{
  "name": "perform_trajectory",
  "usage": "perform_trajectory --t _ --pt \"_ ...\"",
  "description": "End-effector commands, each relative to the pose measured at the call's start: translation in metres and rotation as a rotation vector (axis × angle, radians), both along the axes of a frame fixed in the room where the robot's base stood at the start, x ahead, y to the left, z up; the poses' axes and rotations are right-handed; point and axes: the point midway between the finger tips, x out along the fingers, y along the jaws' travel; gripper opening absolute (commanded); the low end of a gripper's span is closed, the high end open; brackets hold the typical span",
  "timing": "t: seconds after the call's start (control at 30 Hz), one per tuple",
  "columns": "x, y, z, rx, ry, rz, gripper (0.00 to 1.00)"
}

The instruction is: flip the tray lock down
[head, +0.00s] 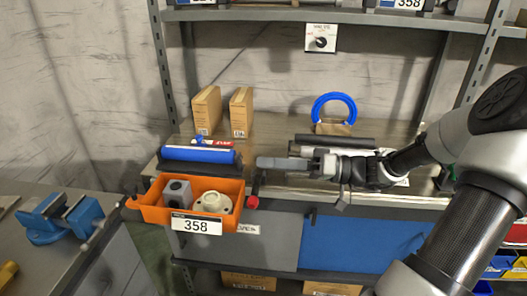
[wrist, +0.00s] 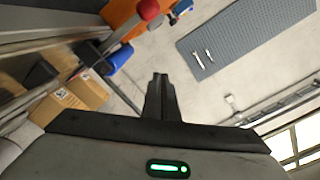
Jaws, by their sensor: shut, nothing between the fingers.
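An orange tray (head: 150,213) labelled 358 sits at the front left edge of the shelf and holds a grey block and a pale round flanged part. A red knob (head: 252,203) shows at the tray's right end and looks like the tray lock's tip; I cannot tell whether the lock is up or down. In the wrist view the red knob (wrist: 149,9) is at the top edge, beside part of the orange tray (wrist: 118,14). My gripper (head: 264,162) is shut and empty, pointing left, above and behind the knob. Its closed fingers (wrist: 160,78) appear apart from the knob.
A blue roll (head: 198,155) lies behind the tray. Two cardboard boxes (head: 207,110) and a blue ring (head: 334,108) stand farther back. Grey and blue panels (head: 350,243) are below the shelf. A blue vise (head: 62,216) is on the left bench.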

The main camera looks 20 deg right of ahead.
Motion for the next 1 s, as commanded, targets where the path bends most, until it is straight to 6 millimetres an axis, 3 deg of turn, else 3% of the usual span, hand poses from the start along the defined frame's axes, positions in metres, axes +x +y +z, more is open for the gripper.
perform_trajectory --t 0.17,0.6,1.0 --pt "-0.011 -0.001 -0.014 -0.080 -0.140 0.000 0.00" --pt "-0.033 0.012 -0.044 -0.072 -0.127 0.001 0.00" --pt "-0.040 0.016 -0.064 -0.074 -0.128 0.000 0.00"
